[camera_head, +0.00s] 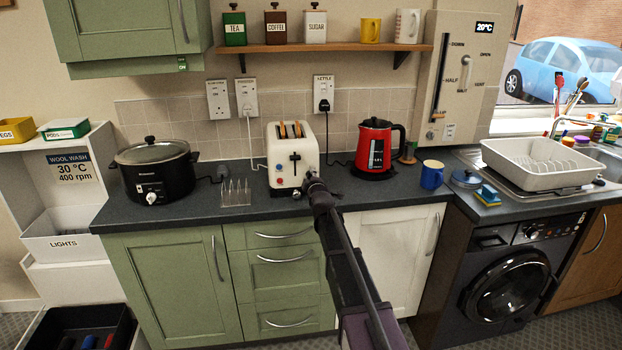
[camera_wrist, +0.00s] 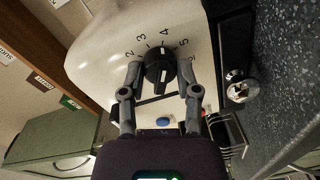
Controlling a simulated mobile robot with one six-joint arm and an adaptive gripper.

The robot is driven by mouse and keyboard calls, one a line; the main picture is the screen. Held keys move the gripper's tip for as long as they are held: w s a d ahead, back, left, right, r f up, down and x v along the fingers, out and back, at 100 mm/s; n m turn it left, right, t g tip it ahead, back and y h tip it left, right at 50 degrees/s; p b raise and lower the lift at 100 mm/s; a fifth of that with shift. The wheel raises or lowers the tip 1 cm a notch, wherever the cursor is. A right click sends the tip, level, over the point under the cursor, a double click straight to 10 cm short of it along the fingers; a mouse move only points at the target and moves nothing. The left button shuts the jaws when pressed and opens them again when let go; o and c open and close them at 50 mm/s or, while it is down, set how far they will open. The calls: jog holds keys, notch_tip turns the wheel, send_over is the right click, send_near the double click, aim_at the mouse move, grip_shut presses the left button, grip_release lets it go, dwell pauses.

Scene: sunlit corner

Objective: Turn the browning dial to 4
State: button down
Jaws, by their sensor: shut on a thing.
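The cream toaster (camera_head: 283,178) stands on the dark worktop with bread in its slots; its body also fills the upper part of the wrist view (camera_wrist: 95,60). The black browning dial (camera_wrist: 160,66) is on its face, with printed numbers 2 to 5 readable around it and another partly hidden at the right. The dial's white line appears to point at or very near 4. My gripper (camera_wrist: 161,78) has one finger on each side of the dial and is shut on it. In the head view my gripper (camera_head: 316,184) covers the dial's place at the toaster's lower right.
A black slow cooker (camera_head: 153,172) and a wire rack (camera_head: 236,192) stand left of the toaster. A red kettle (camera_head: 374,150) and a blue mug (camera_head: 432,175) stand to the right. A shelf (camera_head: 300,48) runs above.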

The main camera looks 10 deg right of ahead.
jog(key=shift+w+r, duration=0.1)
jog(key=shift+c, duration=1.6)
grip_release()
jog(key=shift+m, duration=0.5)
